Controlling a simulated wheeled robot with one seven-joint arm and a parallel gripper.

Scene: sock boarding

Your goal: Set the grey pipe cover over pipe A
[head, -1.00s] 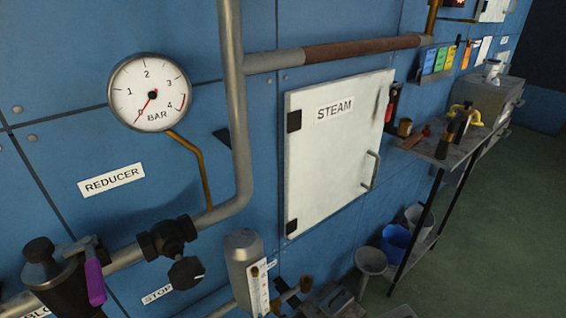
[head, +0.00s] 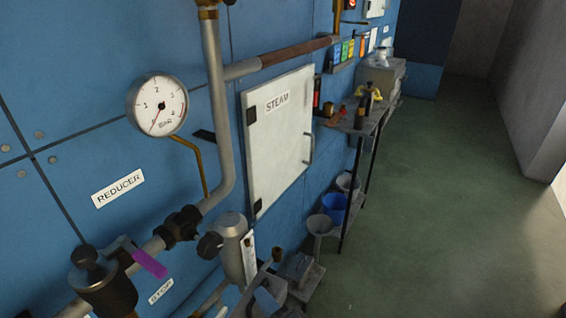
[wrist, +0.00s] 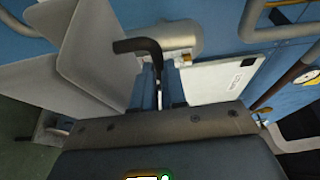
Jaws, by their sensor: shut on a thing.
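In the wrist view my gripper (wrist: 158,88) is shut on a dark bent handle (wrist: 143,46). Large pale grey angled panels (wrist: 98,45), which look like the grey pipe cover, fill the left of that view beside the handle. Where they join the handle is not clear. In the head view a grey upright pipe (head: 213,100) runs down the blue wall and bends left. A partly brown pipe (head: 300,53) runs level above the STEAM door. No mark for pipe A is legible, so I cannot tell which pipe it is. My gripper does not clearly show in the head view.
The white STEAM door (head: 280,145) is shut; it also shows in the wrist view (wrist: 222,82). A pressure gauge (head: 158,104), valves and a grey cylinder (head: 231,240) stand out from the wall. A cluttered shelf (head: 352,122) stands beyond. The green floor (head: 430,210) is open at right.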

